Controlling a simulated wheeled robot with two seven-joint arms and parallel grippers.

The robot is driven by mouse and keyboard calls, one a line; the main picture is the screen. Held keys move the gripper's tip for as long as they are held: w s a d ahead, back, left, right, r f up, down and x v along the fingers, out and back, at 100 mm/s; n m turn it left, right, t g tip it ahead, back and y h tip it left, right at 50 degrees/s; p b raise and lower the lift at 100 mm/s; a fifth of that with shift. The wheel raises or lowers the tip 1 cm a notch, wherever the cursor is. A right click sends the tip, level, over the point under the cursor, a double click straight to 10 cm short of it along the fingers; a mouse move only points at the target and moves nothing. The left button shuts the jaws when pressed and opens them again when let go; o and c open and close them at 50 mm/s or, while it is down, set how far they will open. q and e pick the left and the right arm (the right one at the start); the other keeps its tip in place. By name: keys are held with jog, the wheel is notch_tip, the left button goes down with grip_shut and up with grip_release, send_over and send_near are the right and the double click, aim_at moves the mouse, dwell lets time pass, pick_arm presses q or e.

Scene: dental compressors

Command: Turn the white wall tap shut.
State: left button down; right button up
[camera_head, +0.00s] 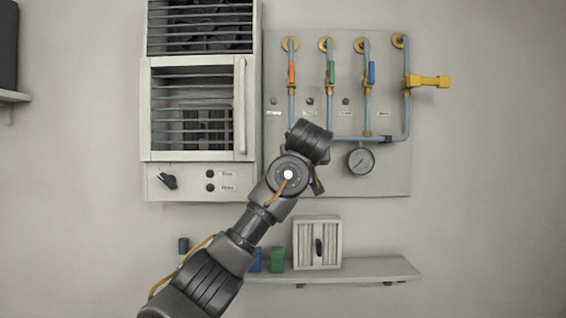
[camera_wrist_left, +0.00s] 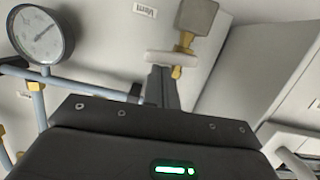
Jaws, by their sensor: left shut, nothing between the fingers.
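The white tap shows in the wrist view as a pale bar handle (camera_wrist_left: 171,58) on a brass valve body (camera_wrist_left: 186,42). The handle lies roughly crosswise to the brass body, below a grey block. My left gripper (camera_wrist_left: 162,72) is shut and empty, with its fingertips at the handle's near side. I cannot tell whether they touch it. In the head view my left arm reaches up to the wall panel (camera_head: 380,175), and the wrist and gripper (camera_head: 318,182) end in front of its lower left part. The white tap is hidden there behind my arm. My right gripper is not in view.
Orange (camera_head: 292,72), green (camera_head: 331,72), blue (camera_head: 371,73) and yellow (camera_head: 428,81) handles sit on the panel's pipes. A pressure gauge (camera_head: 361,161) is close right of my wrist; it shows in the wrist view (camera_wrist_left: 40,34). A louvred cabinet (camera_head: 246,180) stands left, a shelf (camera_head: 375,268) below.

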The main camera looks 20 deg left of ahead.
pick_arm(q)
jog(key=shift+d+f+m+y, duration=0.1)
jog(key=shift+m+y, duration=0.2)
jog(key=shift+m, duration=0.1)
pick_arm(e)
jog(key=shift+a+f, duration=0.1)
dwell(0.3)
